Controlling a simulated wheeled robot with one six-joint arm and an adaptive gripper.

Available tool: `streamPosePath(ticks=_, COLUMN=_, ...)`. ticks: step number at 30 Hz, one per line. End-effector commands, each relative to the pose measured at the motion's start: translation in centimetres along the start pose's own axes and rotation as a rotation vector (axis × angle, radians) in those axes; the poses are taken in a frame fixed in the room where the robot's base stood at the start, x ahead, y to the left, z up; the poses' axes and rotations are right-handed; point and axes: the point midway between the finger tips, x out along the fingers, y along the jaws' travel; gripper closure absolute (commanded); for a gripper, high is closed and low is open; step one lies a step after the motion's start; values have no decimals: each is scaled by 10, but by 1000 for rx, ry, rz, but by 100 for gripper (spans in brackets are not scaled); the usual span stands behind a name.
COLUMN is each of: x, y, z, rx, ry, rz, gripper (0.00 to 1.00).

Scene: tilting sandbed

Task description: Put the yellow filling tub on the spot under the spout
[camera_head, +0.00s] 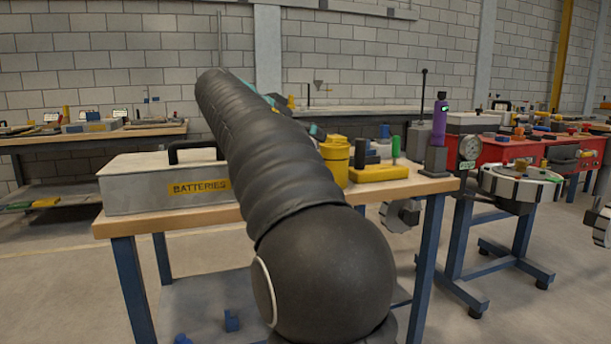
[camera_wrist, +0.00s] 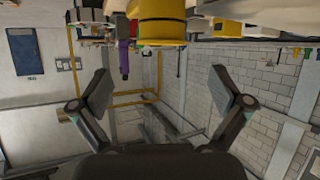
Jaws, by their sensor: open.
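A yellow tub (camera_head: 335,156) with a yellow lid stands upright on the wooden-topped workbench (camera_head: 240,211), partly hidden by my arm. A large yellow round body, which looks like the same tub (camera_wrist: 161,22), shows at the top edge of the wrist view, cut off by the frame. My gripper (camera_wrist: 163,93) is open, with nothing between its fingers, and the tub lies beyond the fingertips. In the head view my arm hides most of the gripper. A small funnel shape (camera_head: 319,86) stands at the far bench; I cannot tell whether it is the spout. I cannot make out the spot.
A grey batteries case (camera_head: 150,184) stands left of the tub.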

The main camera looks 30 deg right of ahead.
Motion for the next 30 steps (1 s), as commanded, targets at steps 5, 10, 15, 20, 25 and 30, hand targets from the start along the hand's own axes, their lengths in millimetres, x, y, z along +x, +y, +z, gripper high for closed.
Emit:
streamPosePath(ticks=5, x=7, y=-8, z=-8, rx=59, ry=40, rz=26, gripper=0)
streamPosePath(ticks=10, x=28, y=-9, z=-9, rx=60, ry=43, rz=22, gripper=0)
streamPosePath(ticks=15, x=57, y=-10, z=-9, rx=56, ry=42, rz=18, gripper=0)
streamPosePath(ticks=20, x=76, y=-10, z=-10, rx=56, ry=42, rz=16, gripper=0)
streamPosePath(ticks=25, x=85, y=-8, z=-10, rx=57, ry=42, rz=17, gripper=0)
streamPosePath(ticks=30, x=99, y=-5, z=-9, rx=57, ry=41, rz=21, gripper=0)
